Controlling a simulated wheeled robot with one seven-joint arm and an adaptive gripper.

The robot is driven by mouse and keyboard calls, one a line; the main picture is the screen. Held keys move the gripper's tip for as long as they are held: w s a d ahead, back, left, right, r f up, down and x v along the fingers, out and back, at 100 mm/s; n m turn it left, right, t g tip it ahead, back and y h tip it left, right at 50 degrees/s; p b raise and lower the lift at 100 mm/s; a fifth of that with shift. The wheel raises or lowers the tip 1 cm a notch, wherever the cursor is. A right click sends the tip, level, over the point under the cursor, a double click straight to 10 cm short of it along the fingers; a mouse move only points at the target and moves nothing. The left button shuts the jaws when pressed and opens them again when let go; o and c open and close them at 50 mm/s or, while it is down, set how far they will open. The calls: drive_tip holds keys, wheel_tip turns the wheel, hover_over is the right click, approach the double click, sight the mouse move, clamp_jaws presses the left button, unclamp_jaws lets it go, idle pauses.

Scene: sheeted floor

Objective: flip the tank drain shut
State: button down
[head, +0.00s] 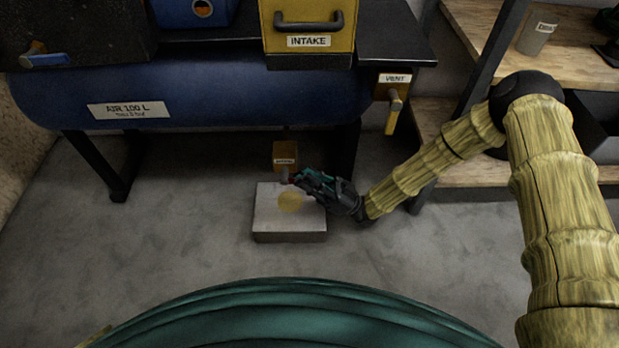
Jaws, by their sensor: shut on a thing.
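The blue air tank (230,98), labelled AIR 100 L, lies level on black legs. Below it hangs a small brass-brown drain block (285,152) with a label too small to read. The handle's exact angle is hard to tell.
A pale block (290,229) with a yellowish round patch on top sits on the floor just below my gripper. A vent valve (394,108) with a yellow lever hangs at the tank's right end. A yellow INTAKE box (308,22) is above. Grey floor is clear to the left.

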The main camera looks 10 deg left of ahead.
drive_tip(key=c, duration=1.6)
unclamp_jaws()
drive_tip(key=v, duration=1.2)
